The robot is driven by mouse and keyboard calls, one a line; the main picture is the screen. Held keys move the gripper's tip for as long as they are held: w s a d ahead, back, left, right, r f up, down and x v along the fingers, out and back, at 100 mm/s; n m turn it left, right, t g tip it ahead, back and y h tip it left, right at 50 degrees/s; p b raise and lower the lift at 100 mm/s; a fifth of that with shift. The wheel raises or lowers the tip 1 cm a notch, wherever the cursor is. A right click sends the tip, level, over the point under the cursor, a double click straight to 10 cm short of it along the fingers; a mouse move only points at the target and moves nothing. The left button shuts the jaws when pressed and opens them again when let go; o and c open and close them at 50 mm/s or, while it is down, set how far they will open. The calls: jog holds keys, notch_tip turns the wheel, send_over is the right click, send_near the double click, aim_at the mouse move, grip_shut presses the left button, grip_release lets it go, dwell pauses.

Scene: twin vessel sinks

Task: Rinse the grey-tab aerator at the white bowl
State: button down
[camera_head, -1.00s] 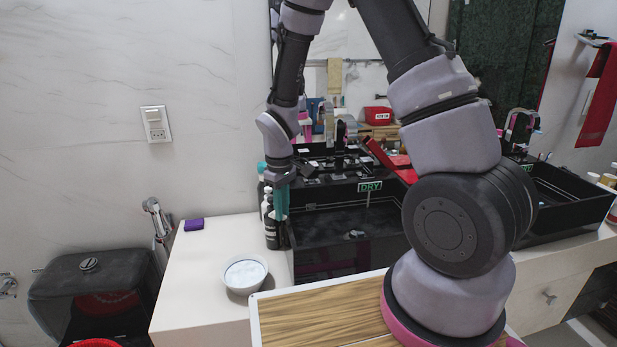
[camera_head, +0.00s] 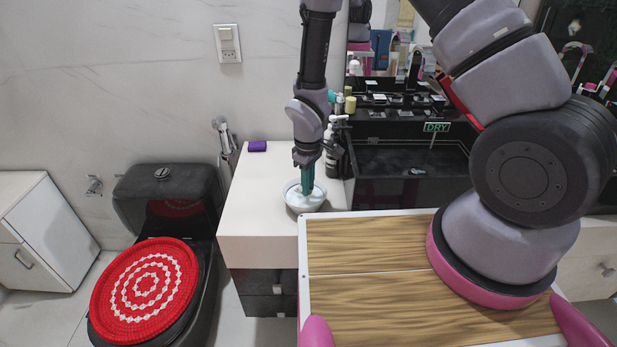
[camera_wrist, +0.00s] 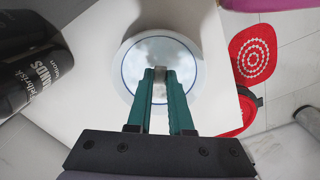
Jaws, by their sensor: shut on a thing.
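In the wrist view my gripper (camera_wrist: 160,72) is shut on a small grey piece, the grey-tab aerator (camera_wrist: 159,73), held between the fingertips over the bowl's middle. The rest of the aerator is hidden, and I cannot tell how deep it sits.
Dark bottles (camera_head: 334,150) stand just right of the bowl, close to my arm. A black sink (camera_head: 410,158) with a green DRY sign (camera_head: 437,127) lies further right. A purple block (camera_head: 257,146) is at the counter's back left. A toilet with a red lid cover (camera_head: 145,290) is at left.

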jog(key=shift+f, duration=2.3)
jog(key=shift+d, duration=0.15)
jog(key=shift+d, duration=0.5)
jog(key=shift+a, duration=0.2)
jog(key=shift+a, duration=0.45)
jog(key=shift+d, duration=0.1)
jog(key=shift+d, duration=0.5)
